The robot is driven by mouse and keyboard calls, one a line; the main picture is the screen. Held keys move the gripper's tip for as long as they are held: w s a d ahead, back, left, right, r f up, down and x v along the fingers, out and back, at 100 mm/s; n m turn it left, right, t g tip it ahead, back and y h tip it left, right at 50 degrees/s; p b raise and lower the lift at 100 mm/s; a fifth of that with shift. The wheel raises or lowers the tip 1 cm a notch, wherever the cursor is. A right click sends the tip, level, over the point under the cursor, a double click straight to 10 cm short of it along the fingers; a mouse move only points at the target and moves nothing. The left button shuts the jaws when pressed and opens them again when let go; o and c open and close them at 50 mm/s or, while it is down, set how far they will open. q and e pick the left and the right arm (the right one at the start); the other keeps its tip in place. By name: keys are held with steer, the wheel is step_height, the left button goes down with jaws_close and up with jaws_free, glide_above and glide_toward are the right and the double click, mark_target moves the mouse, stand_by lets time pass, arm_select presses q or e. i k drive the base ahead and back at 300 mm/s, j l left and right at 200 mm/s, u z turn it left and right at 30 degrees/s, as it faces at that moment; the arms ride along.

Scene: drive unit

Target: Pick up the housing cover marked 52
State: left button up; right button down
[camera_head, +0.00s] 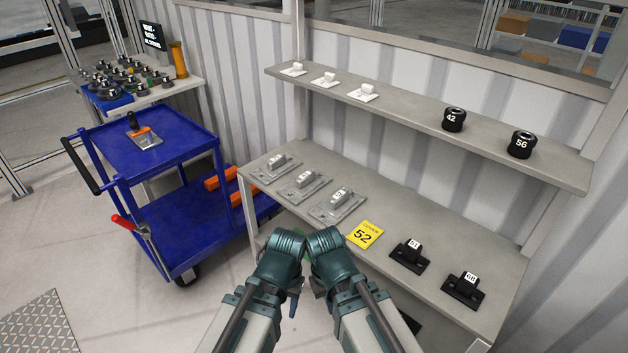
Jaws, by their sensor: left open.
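My left gripper (294,303) is small and partly hidden below my arm links, in front of the shelf, apart from the plates. It is open, with nothing seen in it. My right gripper is hidden behind its arm.
Two black parts (409,256) (464,290) with white labels sit on the lower shelf (440,232), right of the card. The upper shelf (410,111) holds three white parts and black cylinders marked 42 and 56. A blue cart (180,150) stands left, with floor free before it.

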mark_target(335, 208)
steer(key=i+z, duration=0.4)
steer(key=i+j+z, duration=0.1)
steer(key=z, duration=0.35)
steer(key=i+j, duration=0.05)
steer(key=i, duration=0.05)
